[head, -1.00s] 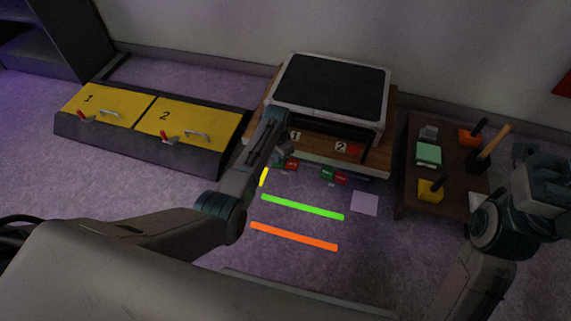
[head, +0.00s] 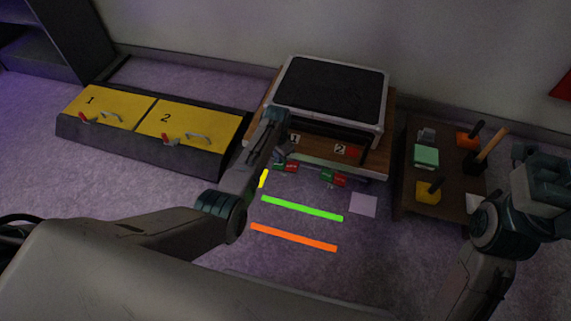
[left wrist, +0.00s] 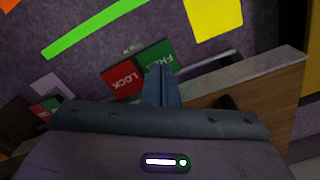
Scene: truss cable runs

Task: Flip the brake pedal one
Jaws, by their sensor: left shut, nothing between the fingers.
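Brake pedal one, marked with a red LOCK plate and a green FREE plate, is at the cart's front edge below the number 1 (head: 294,139). Its red plate (head: 291,167) shows in the head view; in the left wrist view the red LOCK plate (left wrist: 122,81) and green FREE plate (left wrist: 155,56) are close. My left gripper (head: 279,145) is shut and empty. In the left wrist view its fingertips (left wrist: 160,72) overlap the green plate's lower edge; I cannot tell whether they touch. My right gripper (head: 543,183) is at the right edge, its jaws unclear.
Pedal two (head: 334,179) is farther right on the same cart (head: 372,165). Yellow hatches (head: 185,125) stand left, and a dark table (head: 410,195) with blocks and tools stands right. Green (head: 302,208) and orange (head: 293,237) strips mark the open floor.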

